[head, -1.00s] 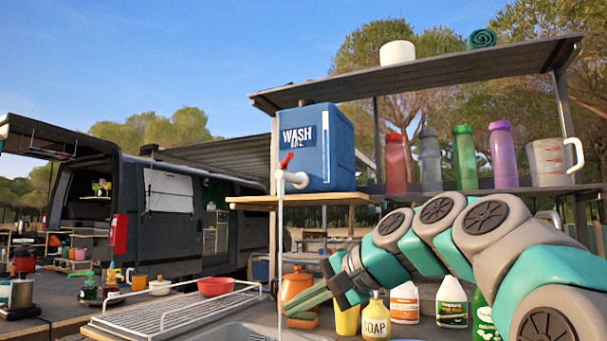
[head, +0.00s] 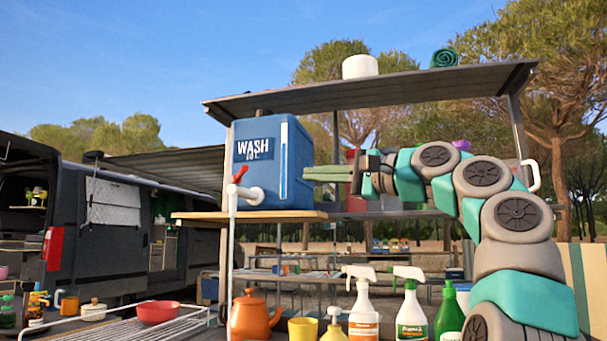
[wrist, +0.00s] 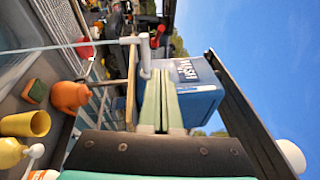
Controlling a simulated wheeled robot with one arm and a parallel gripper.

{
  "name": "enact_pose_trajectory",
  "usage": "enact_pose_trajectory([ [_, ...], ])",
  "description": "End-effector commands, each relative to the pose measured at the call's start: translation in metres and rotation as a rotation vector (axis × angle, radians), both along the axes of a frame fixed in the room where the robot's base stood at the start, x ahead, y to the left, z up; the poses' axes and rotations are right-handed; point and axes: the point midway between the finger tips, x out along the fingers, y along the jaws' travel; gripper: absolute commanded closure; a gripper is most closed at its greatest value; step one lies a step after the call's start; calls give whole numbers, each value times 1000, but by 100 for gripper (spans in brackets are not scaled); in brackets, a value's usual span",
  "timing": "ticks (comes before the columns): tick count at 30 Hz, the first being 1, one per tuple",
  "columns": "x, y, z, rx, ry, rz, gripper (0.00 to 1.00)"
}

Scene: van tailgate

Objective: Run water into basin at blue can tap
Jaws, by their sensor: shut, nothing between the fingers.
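The blue water can (head: 271,165), marked WASH, stands on a wooden shelf (head: 200,216). Its white tap (head: 250,195) has a red lever (head: 238,175) tilted up to the right. A thin pale stream of water (head: 230,265) runs straight down from the spout; it also shows in the wrist view (wrist: 70,45). My gripper (head: 306,173) is shut and empty, level with the can and pointing left at its right side. In the wrist view my gripper (wrist: 160,75) overlaps the can (wrist: 198,90); I cannot tell if they touch. The basin is not clearly visible now.
An orange kettle (head: 253,317), a yellow cup (head: 302,329) and several spray bottles (head: 411,315) stand below the shelf. A wire rack (head: 150,328) with a red bowl (head: 158,311) lies at the left. A dark roof shelf (head: 370,90) hangs above my arm.

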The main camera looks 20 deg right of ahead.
Motion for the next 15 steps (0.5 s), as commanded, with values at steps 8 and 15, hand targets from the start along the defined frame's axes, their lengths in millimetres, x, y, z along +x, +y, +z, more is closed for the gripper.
enact_pose_trajectory([
  [8, 36, 27, 6, -3, 1, 0, 100],
  [15, 67, 51, 12, -1, 2, 0, 100],
])
